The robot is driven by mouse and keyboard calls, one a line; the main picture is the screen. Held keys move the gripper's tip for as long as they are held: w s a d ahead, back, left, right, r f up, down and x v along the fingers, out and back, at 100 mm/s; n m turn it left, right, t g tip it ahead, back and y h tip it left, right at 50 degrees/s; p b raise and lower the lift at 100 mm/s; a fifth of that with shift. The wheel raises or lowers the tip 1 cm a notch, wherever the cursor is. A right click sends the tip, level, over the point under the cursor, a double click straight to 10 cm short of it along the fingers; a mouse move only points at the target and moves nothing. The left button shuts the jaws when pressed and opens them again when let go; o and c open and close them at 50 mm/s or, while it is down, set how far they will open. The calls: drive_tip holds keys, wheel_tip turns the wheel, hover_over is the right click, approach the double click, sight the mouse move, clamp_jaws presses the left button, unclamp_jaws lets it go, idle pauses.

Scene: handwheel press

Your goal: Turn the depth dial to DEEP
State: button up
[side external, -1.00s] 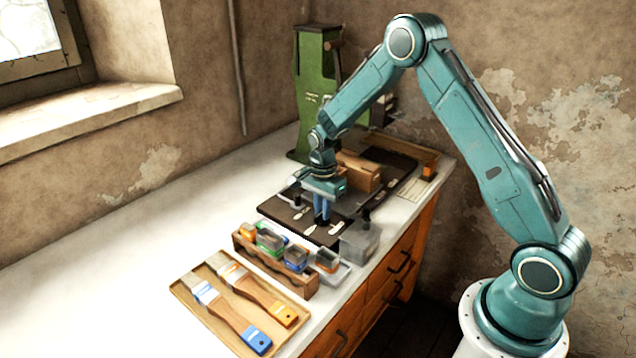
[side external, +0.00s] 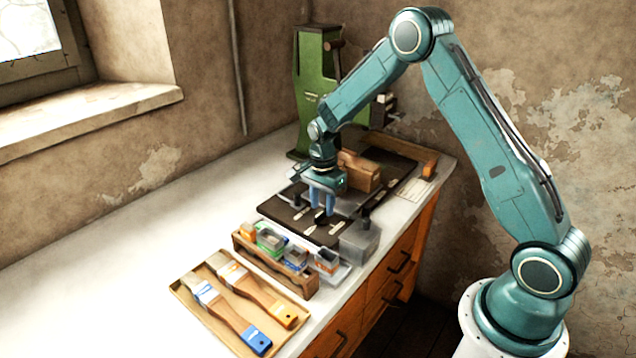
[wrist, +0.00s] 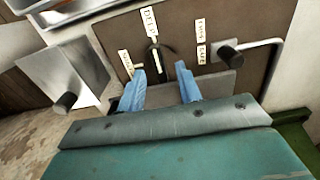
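The depth dial is a dark round knob with a pale pointer line (wrist: 155,52); in the side view it is a small black knob (side external: 320,218) on a dark panel (side external: 284,211). In the wrist view the pointer lies towards the label that appears to read DEEP (wrist: 149,20). Another small label (wrist: 125,64) sits left of the dial, its text unclear. My gripper (wrist: 161,68) is open and empty, its blue fingers apart with the dial between and beyond their tips. In the side view my gripper (side external: 322,208) is just above the dial.
A bent metal lever with a dark knob (wrist: 228,52) is right of the dial. A grey box with a dark knob (side external: 360,240) is close by. A wooden rack of small containers (side external: 275,262) and a tray of brushes (side external: 186,310) stand in front. A green press (side external: 313,85) stands behind.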

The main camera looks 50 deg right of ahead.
sight(322, 212)
wheel_tip(322, 212, up, 12)
idle(0.5)
drive_tip(key=shift+r, duration=0.15)
drive_tip(key=s+a+r+n+t, duration=0.1)
drive_tip(key=s+a+r+n, duration=0.25)
drive_tip(key=s+r, duration=0.35)
drive_tip(key=s+a+r+n+t, duration=0.2)
drive_tip(key=s+r+n, duration=0.3)
drive_tip(key=s+r, duration=0.1)
drive_tip(key=s+a+r+n+t, duration=0.1)
drive_tip(key=s+a+n, duration=0.3)
drive_tip(key=s+n, duration=0.5)
drive_tip(key=shift+s+n+t, duration=0.35)
drive_tip(key=shift+s+t, duration=0.45)
drive_tip(key=shift+s, duration=3.05)
